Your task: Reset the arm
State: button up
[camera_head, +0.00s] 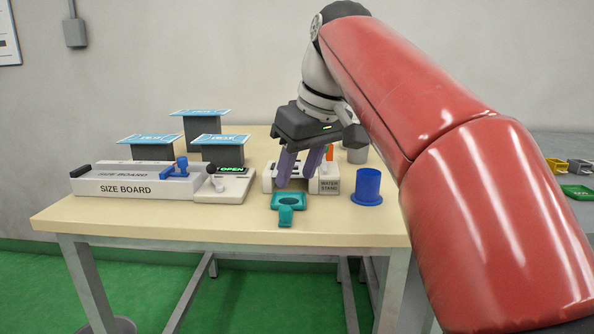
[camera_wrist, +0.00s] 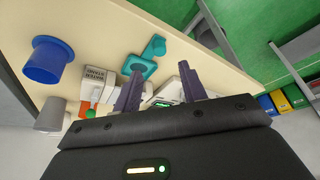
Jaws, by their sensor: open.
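My gripper (camera_head: 299,170) is open and empty above the front middle of the table (camera_head: 240,220), in front of the white water stand (camera_head: 328,184). My red arm reaches in from the right and hides the table's right side. In the wrist view my gripper's two purple fingers (camera_wrist: 160,92) stand apart with nothing between them. A teal holder with a round opening (camera_head: 287,201) lies on the table just below the fingers. It also shows in the wrist view (camera_wrist: 140,65).
A blue flanged cup (camera_head: 367,187) stands right of the teal holder. A grey cup (camera_head: 357,155) is behind it. The size board (camera_head: 130,188) and a box reading OPEN (camera_head: 228,185) are at left. Several blue-topped stands (camera_head: 200,113) are behind. The table's front left is clear.

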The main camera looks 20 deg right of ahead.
jog(key=s+f+m, duration=0.1)
jog(key=s+f, duration=0.4)
jog(key=f, duration=0.3)
jog(key=s+d+f+m+t+h, duration=0.1)
jog(key=s+f+m, duration=0.1)
jog(key=s+f, duration=0.4)
jog(key=s+f+m+h, duration=0.1)
jog(key=s+f, duration=0.5)
jog(key=f, duration=0.6)
jog(key=shift+d+f+m+t, duration=0.15)
jog(key=shift+m+t, duration=0.15)
jog(key=shift+m, duration=0.4)
